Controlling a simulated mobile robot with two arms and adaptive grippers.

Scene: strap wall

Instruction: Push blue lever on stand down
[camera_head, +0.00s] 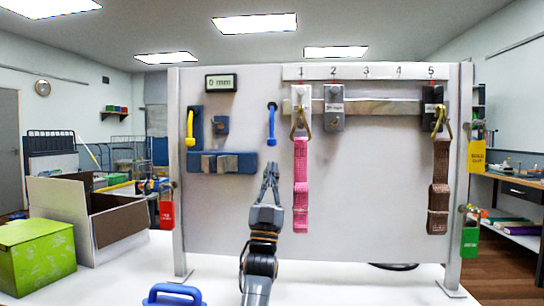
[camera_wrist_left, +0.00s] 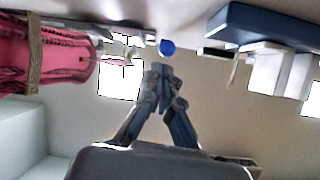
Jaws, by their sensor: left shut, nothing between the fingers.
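The blue lever (camera_head: 271,126) hangs on the white panel of the stand (camera_head: 230,220), left of the pink strap. It is a slim blue handle below a dark round pivot. My left gripper (camera_head: 271,168) is shut and empty, pointing up, a little below the lever's lower end in the head view. In the left wrist view my left gripper (camera_wrist_left: 161,72) has its fingertips together, and the round blue end of the lever (camera_wrist_left: 167,48) shows just beyond them, apart from them in the picture. My right gripper is not in view.
A pink strap (camera_head: 300,180) and a brown strap (camera_head: 438,185) hang to the right. A yellow lever (camera_head: 190,127) and a blue ledge (camera_head: 235,163) are to the left. A cardboard box (camera_head: 75,215), a green box (camera_head: 38,255) and a blue-handled thing (camera_head: 172,295) stand lower left.

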